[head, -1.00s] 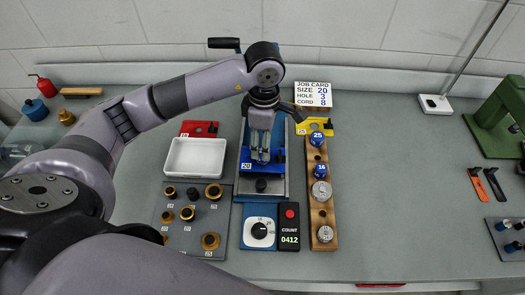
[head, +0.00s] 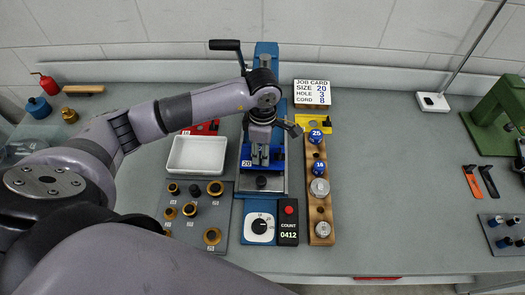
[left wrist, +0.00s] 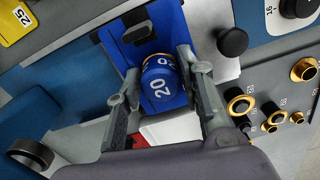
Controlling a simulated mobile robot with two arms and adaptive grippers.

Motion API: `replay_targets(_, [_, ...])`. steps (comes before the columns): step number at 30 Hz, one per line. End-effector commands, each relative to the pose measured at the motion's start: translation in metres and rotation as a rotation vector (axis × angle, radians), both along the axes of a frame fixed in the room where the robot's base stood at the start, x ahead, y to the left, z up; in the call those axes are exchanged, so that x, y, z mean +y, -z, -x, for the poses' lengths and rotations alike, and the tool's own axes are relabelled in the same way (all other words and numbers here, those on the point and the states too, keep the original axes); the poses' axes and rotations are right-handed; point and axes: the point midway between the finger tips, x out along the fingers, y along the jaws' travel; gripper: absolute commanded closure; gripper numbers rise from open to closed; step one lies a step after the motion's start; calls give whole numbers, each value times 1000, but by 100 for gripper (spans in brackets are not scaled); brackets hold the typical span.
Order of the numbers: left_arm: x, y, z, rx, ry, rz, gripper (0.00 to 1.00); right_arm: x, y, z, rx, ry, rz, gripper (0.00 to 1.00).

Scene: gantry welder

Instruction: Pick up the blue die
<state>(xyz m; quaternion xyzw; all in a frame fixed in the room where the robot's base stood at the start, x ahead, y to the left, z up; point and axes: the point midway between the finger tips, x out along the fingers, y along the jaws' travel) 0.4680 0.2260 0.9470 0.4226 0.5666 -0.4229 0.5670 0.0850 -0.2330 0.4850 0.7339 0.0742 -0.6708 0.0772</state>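The blue die (left wrist: 163,88), a short cylinder marked 20 with a gold ring, shows in the left wrist view. It is over a blue plate (left wrist: 168,22) with its own 20 label, which also shows in the head view (head: 246,173). My left gripper (left wrist: 158,64) points down at the plate, also in the head view (head: 261,158). Its fingers are apart, one on each side of the die. The right finger looks close against the die; a small gap seems to show at the left finger. My arm partly hides the die in the head view. My right gripper is out of view.
A wooden rack (head: 320,207) with two blue dies and grey ones stands just right of the plate. A white tray (head: 197,171) and a grey board (head: 227,205) of brass rings are left. A crank handle (head: 225,45) rises behind.

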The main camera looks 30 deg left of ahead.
Motion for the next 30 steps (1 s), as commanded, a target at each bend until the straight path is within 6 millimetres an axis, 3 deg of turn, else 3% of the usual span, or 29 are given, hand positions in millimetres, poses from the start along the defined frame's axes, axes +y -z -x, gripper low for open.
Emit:
replay_targets(15, [0, 0, 0, 0, 0, 0, 100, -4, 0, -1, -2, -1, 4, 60])
replay_targets(25, [0, -2, -1, -2, 0, 0, 100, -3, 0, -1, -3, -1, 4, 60])
replay_targets(30, [0, -11, -1, -4, -1, 0, 100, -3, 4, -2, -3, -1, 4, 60])
